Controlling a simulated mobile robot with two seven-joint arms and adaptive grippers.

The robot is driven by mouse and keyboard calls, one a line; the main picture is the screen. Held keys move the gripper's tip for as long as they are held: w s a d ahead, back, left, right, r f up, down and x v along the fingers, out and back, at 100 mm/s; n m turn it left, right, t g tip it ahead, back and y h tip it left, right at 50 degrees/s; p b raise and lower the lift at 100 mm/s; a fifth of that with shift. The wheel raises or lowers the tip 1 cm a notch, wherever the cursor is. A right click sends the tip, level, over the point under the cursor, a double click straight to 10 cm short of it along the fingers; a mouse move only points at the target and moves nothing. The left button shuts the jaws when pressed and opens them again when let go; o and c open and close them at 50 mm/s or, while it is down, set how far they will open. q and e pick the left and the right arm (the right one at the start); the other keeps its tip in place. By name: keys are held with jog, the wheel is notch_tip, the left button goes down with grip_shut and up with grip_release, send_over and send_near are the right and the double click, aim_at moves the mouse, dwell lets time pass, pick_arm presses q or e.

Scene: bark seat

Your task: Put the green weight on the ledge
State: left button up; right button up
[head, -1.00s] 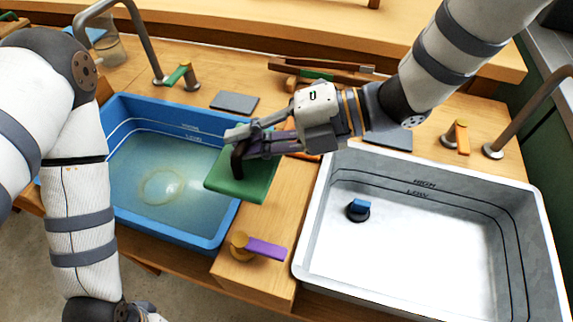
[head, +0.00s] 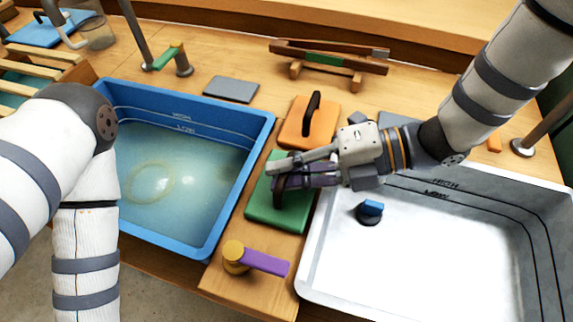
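The green weight (head: 265,206) is a flat green block with a dark arched handle. It is over the wooden strip (head: 222,283) between the blue basin and the white basin, which looks like the ledge. My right gripper (head: 279,176) comes in from the right and is shut on the handle. I cannot tell whether the block touches the wood or hangs just above it. My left arm is at the left edge, and its gripper is out of view.
An orange weight (head: 297,128) with a dark handle stands just behind the green one. The blue basin (head: 262,124) holds water; the white basin (head: 315,262) has a blue-topped plug (head: 370,210). A purple lever (head: 264,262) is in front. A grey plate (head: 231,89) lies behind.

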jog(key=o, duration=0.3)
jog(key=shift+r, duration=0.3)
jog(key=v, duration=1.2)
